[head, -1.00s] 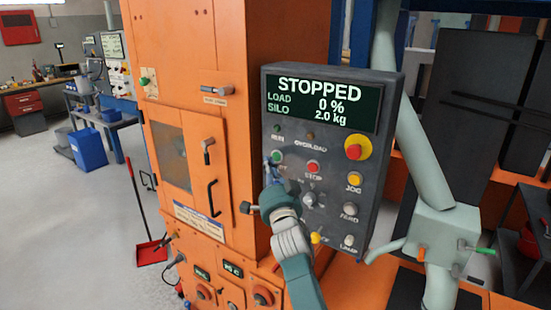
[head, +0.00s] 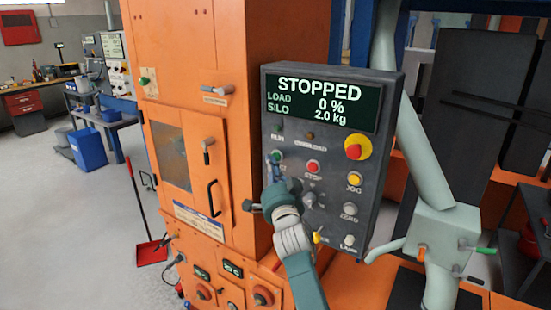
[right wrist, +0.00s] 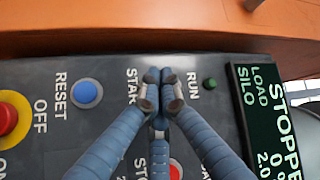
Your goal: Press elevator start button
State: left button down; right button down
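The grey control panel (head: 320,140) on the orange elevator has a screen (head: 322,102) reading STOPPED, load 0 %, silo 2.0 kg. The green start button (head: 276,156) shows just above my right gripper (head: 275,172) in the head view. In the right wrist view, my right gripper (right wrist: 159,76) has its fingertips together, empty, over the panel between the START and RUN labels. They hide the start button there, so I cannot tell whether they touch it. My left gripper is not in view.
The red stop button (head: 313,166) is close to the right of my gripper. A red knob on a yellow base (head: 356,147), a yellow JOG button (head: 354,179) and a blue RESET button (right wrist: 86,92) are also on the panel. An orange door with a black handle (head: 213,197) is left.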

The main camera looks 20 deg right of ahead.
jog(key=shift+w+d+r, duration=0.1)
jog(key=shift+w+d, duration=0.15)
jog(key=shift+d, duration=0.05)
dwell(0.9)
jog(key=shift+a, duration=0.1)
jog(key=shift+s+a, duration=0.55)
jog(key=shift+a, duration=0.1)
